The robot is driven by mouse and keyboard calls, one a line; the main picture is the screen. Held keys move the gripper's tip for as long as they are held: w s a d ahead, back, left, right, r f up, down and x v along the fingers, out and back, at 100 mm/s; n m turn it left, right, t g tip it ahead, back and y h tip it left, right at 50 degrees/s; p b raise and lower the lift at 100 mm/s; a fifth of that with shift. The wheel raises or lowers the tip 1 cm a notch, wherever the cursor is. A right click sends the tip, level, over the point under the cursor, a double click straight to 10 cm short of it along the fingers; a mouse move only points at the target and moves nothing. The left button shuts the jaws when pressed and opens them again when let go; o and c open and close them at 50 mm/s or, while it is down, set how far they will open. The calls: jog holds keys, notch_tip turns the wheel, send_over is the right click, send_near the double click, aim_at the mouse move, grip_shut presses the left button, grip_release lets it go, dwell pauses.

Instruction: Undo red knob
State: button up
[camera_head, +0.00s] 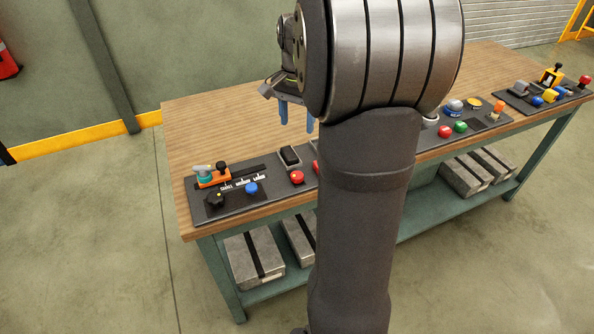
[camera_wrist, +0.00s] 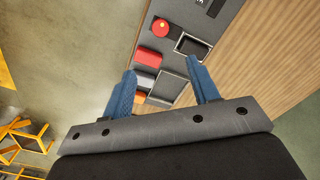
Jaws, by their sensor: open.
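A round red knob (camera_head: 297,177) with a small light mark on top sits near the front edge of the dark panel. A round red knob (camera_wrist: 161,26) also shows in the wrist view, beyond the fingertips. Another round red piece (camera_head: 445,131) sits on the panel right of my arm, and one more (camera_head: 585,80) at the far right; I cannot tell which is the task's knob. My gripper (camera_head: 297,120) is open and empty, its two blue fingers pointing down above the bench, apart from the knobs. In the wrist view the open fingers (camera_wrist: 163,75) frame part of the panel.
My arm hides the panel's middle. The wooden bench top (camera_head: 225,115) behind is clear.

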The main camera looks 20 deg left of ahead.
aim_at(297, 175)
notch_tip(297, 175, down, 18)
jog(key=m, duration=1.1)
jog(key=shift+w, duration=0.1)
jog(key=c, duration=1)
